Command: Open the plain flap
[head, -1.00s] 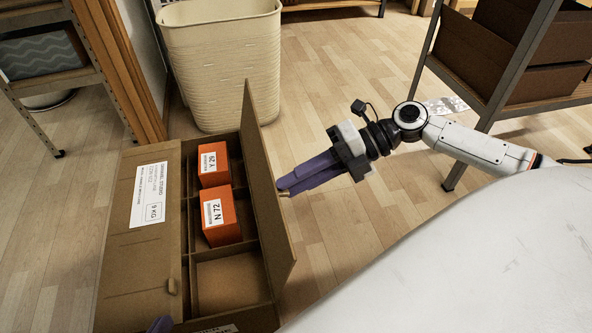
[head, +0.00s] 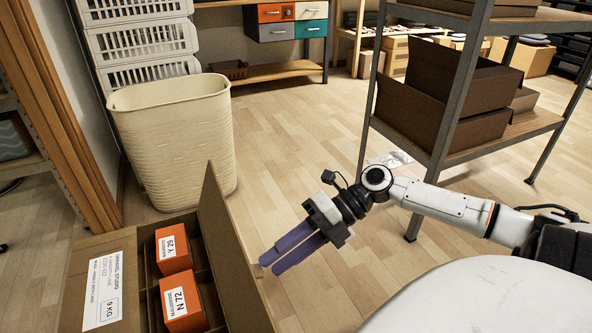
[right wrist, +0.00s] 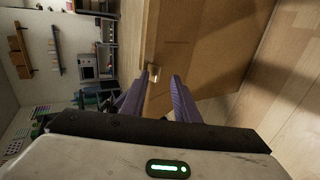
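A cardboard box stands at the lower left of the head view. Its plain flap (head: 228,247) stands raised on the right side, and it fills the top middle of the right wrist view (right wrist: 205,45). A small tab (right wrist: 154,73) sticks out from this flap. In the right wrist view, the tab is just beyond the fingertips (right wrist: 160,78). My left gripper is out of view.
Two orange boxes (head: 174,251) (head: 184,302) sit in the box's compartments. A cream bin (head: 172,140) stands behind the box. A metal shelf (head: 455,150) with cardboard trays stands at the right. The floor between is clear.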

